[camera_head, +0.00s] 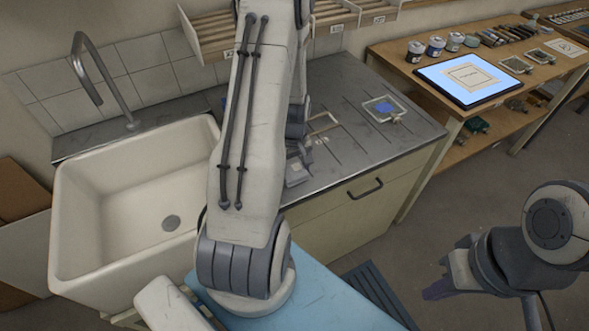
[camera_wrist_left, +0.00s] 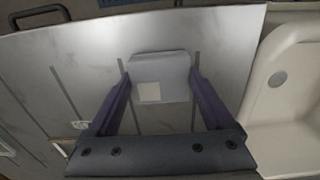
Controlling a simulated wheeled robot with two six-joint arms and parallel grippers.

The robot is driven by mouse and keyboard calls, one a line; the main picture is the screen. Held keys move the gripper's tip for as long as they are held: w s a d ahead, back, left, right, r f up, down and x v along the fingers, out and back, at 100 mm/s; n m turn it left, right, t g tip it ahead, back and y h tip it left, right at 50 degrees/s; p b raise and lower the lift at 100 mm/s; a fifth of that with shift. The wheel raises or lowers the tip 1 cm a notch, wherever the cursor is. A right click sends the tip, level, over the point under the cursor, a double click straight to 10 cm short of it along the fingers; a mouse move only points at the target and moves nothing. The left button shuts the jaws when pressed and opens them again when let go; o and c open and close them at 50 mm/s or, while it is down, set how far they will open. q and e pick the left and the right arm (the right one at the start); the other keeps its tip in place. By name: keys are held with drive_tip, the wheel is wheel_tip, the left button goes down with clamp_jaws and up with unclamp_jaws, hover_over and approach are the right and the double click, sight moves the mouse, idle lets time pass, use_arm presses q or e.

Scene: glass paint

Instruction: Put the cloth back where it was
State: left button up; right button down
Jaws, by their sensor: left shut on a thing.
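The grey cloth (camera_wrist_left: 160,68), a folded flat piece with a pale square patch on it, is between the fingers of my left gripper (camera_wrist_left: 160,80) in the left wrist view. The fingers are shut on its two sides, over the steel worktop (camera_wrist_left: 228,40). I cannot tell if the cloth touches the worktop. In the head view the cloth shows as a small grey piece (camera_head: 297,174) beside my left arm, which hides most of that gripper. My right gripper (camera_head: 440,278) is low at the right, away from the counter; its opening is unclear.
A white sink (camera_head: 120,215) with a tap (camera_head: 100,85) is left of the worktop. A small framed glass piece with blue paint (camera_head: 383,108) lies on the worktop's right. A wooden bench (camera_head: 400,55) with paint jars and a lit tablet (camera_head: 468,78) stands beyond. A rack (camera_head: 215,35) is above.

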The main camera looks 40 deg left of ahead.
sight(294, 172)
use_arm(q)
drive_tip(key=shift+f, duration=0.2)
drive_tip(key=o, duration=1.2)
drive_tip(key=shift+r, duration=0.2)
wheel_tip(294, 172, up, 12)
drive_tip(key=b, duration=0.2)
drive_tip(key=s+d+r+m, duration=0.1)
drive_tip(key=d+r+m, duration=0.3)
drive_tip(key=d, duration=0.6)
drive_tip(key=s+d+r+m, duration=0.1)
drive_tip(key=s+d+m, duration=0.1)
drive_tip(key=d+m, duration=0.6)
drive_tip(key=s+d+m, duration=0.3)
drive_tip(key=s+d, duration=0.1)
drive_tip(key=s+d+r+m, duration=0.1)
drive_tip(key=s+d+m, duration=0.2)
drive_tip(key=s+d, duration=0.1)
drive_tip(key=s+d+r+m+h, duration=0.1)
drive_tip(key=s+d+m, duration=0.2)
drive_tip(key=s+d, duration=0.2)
drive_tip(key=shift+s+r, duration=0.1)
drive_tip(key=shift+s, duration=0.05)
